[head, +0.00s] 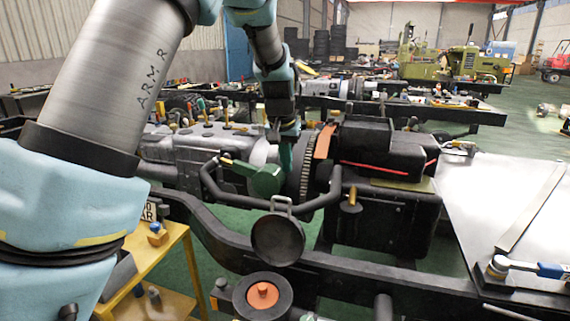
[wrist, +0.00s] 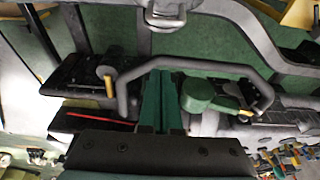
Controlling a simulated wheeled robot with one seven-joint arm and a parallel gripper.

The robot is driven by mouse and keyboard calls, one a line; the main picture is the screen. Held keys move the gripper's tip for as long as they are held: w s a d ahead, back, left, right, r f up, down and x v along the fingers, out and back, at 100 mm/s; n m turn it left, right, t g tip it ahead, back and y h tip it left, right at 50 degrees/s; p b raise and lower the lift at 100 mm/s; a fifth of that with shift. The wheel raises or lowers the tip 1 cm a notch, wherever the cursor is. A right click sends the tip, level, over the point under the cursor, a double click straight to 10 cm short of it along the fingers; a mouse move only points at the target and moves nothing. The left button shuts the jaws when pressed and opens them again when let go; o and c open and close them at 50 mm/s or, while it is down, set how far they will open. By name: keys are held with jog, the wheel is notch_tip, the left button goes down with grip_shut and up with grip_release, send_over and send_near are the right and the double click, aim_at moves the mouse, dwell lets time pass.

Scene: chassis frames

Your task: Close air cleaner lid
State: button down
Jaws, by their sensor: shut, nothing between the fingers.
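The air cleaner lid (head: 277,240) is a dark round disc with a grey handle at its top. It stands tilted up, open, behind a round black air cleaner body (head: 240,302) with an orange centre (head: 262,294). Part of the lid and its handle also shows at the top edge of the wrist view (wrist: 165,14). My gripper (head: 286,168) points down above the engine, behind the lid and apart from it. In the wrist view its green fingers (wrist: 161,95) are together and hold nothing. Whether the lid is hinged to the body cannot be seen.
A bent black tube (head: 232,199) runs between my gripper and the lid. A green part (head: 265,181) sits beside my fingers. A large black box (head: 380,215) stands right of them. A yellow stand (head: 170,262) is at lower left, and a ratchet tool (head: 530,267) lies on the right panel.

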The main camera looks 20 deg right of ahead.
notch_tip(320, 180, down, 7)
jog(key=s+a+p, duration=0.1)
jog(key=p, duration=0.2)
jog(key=shift+s+a+r, duration=0.15)
jog(key=shift+s+a, duration=0.1)
jog(key=shift+s+a+b, duration=0.1)
jog(key=shift+b, duration=0.3)
